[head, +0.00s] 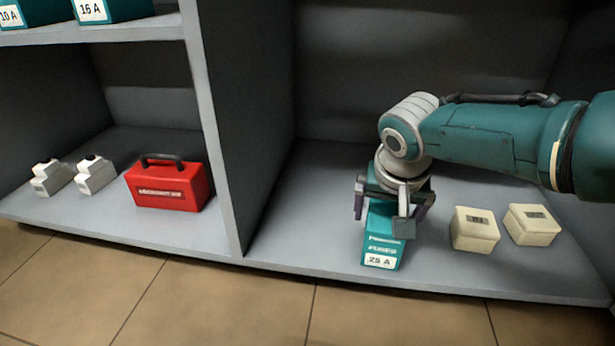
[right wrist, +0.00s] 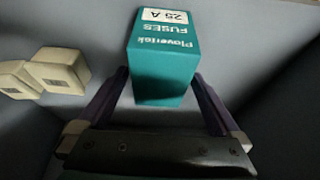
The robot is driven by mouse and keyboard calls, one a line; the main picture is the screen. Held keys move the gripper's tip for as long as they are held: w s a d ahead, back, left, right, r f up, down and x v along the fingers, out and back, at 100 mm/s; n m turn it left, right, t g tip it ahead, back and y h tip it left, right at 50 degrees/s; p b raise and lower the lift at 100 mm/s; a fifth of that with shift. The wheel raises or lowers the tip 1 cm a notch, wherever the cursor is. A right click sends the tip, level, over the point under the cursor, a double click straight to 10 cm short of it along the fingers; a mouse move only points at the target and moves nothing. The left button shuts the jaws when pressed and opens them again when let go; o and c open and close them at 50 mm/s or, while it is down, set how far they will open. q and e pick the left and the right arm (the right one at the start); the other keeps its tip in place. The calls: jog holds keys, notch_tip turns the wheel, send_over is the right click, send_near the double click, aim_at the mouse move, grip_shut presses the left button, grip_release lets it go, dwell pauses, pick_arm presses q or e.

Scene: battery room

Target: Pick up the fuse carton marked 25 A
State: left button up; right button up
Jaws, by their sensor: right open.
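The teal fuse carton marked 25 A (head: 382,247) stands on the bottom shelf, near its front edge, in the head view. My right gripper (head: 391,208) is over it, pointing down, with a finger on each side of the carton's upper part. In the right wrist view the carton (right wrist: 165,60) shows its label upside down. The fingers of the gripper (right wrist: 160,95) are spread beside its near end, and gaps seem to show between fingers and carton. The gripper is open. My left gripper is not in view.
Two cream boxes (head: 474,229) (head: 532,224) stand right of the carton. A grey upright panel (head: 225,130) divides the shelf. Left of it are a red case (head: 168,185) and two white devices (head: 96,175). Cartons marked 10 A (head: 22,14) and 16 A (head: 100,10) stand on the upper shelf.

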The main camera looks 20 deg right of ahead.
jog(key=shift+f, duration=0.2)
dwell(0.7)
grip_shut()
dwell(0.7)
